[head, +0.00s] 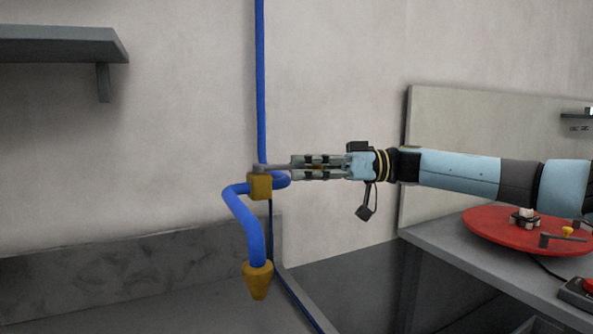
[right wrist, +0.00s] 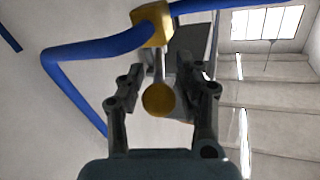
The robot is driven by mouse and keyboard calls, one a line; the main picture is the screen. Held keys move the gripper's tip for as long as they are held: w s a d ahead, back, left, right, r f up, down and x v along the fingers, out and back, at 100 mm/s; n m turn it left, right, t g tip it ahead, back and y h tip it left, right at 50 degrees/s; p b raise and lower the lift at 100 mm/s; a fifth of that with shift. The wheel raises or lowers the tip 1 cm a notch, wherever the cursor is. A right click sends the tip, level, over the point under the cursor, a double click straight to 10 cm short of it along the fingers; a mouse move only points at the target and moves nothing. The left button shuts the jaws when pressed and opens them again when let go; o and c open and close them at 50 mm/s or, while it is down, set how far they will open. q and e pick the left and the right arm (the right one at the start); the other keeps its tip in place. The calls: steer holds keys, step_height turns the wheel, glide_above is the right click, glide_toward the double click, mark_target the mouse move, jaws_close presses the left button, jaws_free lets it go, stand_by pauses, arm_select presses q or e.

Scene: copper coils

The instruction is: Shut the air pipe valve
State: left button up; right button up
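The air pipe (head: 261,80) is blue and comes down the wall to a brass valve body (head: 259,185), then bends down to a brass nozzle (head: 257,280). A thin grey valve lever (head: 273,167) points right from the valve. My right gripper (head: 293,167) comes in from the right at the lever's height. I see no firm contact. My left gripper is out of view.
A grey shelf (head: 60,45) hangs at the upper left. A grey counter (head: 480,265) with a red round plate (head: 490,232) is at the right, below my right arm. The space around the lever is clear.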

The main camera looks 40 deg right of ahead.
steer(key=shift+w+a, duration=0.45)
steer(key=shift+w, duration=0.05)
jaws_close()
